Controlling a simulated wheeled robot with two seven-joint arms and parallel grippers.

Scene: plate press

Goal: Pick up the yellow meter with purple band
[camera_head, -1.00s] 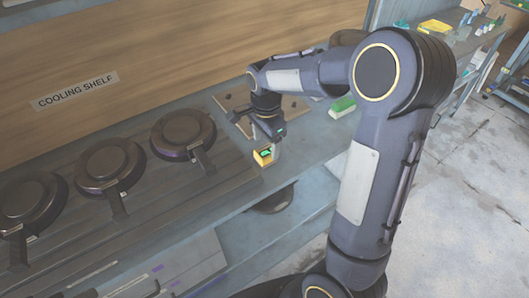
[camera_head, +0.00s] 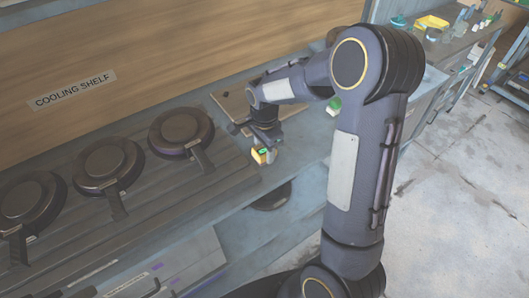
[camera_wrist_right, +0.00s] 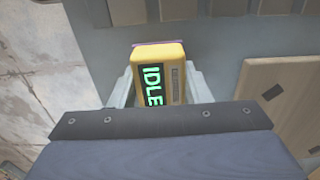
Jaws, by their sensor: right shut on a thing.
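The yellow meter (camera_head: 259,157) is at the front edge of the grey shelf, right of the pans. In the right wrist view the meter (camera_wrist_right: 172,62) shows a dark display reading "IDLE" in green, with a purple band (camera_wrist_right: 157,43) along its far end. My right gripper (camera_head: 265,150) is over it, and its pale fingers lie on both sides of the meter, shut on it. I cannot tell whether the meter touches the shelf or is just above it. My left gripper is not in view.
Several dark round pans with handles, one of them here (camera_head: 181,132), stand left of the gripper on the cooling shelf. A tan board (camera_head: 233,104) lies behind the gripper. A green and white block (camera_head: 333,105) is to the right. A lower shelf (camera_head: 240,228) is below.

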